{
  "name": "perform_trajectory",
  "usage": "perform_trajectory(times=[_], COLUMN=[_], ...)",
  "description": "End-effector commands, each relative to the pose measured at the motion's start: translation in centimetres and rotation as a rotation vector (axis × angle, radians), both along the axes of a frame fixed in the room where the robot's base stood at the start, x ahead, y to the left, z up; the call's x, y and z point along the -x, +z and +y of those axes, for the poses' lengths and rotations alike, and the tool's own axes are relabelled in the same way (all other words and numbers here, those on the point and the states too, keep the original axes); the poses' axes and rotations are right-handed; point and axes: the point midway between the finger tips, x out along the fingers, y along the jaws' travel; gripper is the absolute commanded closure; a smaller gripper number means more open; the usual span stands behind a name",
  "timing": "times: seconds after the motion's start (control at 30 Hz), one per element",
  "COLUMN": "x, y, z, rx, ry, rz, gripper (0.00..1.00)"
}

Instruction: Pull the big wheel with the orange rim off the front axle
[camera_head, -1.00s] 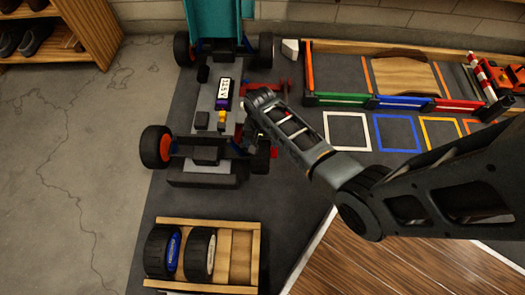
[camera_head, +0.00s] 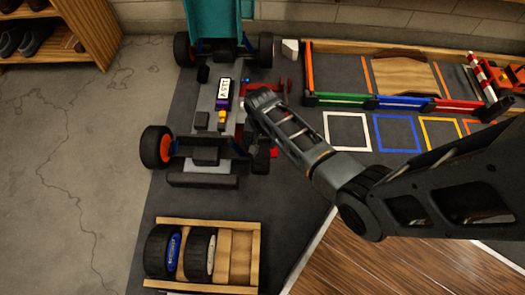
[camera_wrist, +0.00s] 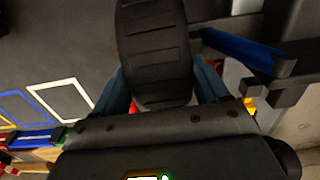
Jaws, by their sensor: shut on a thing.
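The car (camera_head: 212,110) stands on the dark mat. A big wheel with an orange rim (camera_head: 157,147) is on the left end of its front axle. My gripper (camera_head: 258,139) is at the right end of that axle. It is shut on a black-tyred wheel (camera_head: 262,160). In the wrist view the ribbed tyre (camera_wrist: 154,50) sits between the two fingers of my gripper (camera_wrist: 161,88).
A wooden crate (camera_head: 258,245) with a blue-rimmed wheel (camera_head: 162,250) and a white-rimmed wheel (camera_head: 199,254) stands in front of the car. Coloured squares (camera_head: 347,132) and a wooden-walled track (camera_head: 405,52) lie to the right. Small red parts (camera_head: 278,86) lie near the car.

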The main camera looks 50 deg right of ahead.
Motion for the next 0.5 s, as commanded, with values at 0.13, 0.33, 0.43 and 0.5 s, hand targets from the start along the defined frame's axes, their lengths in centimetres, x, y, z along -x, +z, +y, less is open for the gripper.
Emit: perform_trajectory(times=[0.13,0.33,0.43,0.5], x=[0.4,1.0,1.3,1.5], y=[0.1,0.1,0.1,0.1], z=[-0.3,-0.7,-0.9,-1.0], rx=[0.0,0.0,0.0,0.0], ry=[-0.002,-0.002,-0.001,0.0], rz=[0.0,0.0,0.0,0.0], gripper=[0.75,0.75,0.75,0.75])
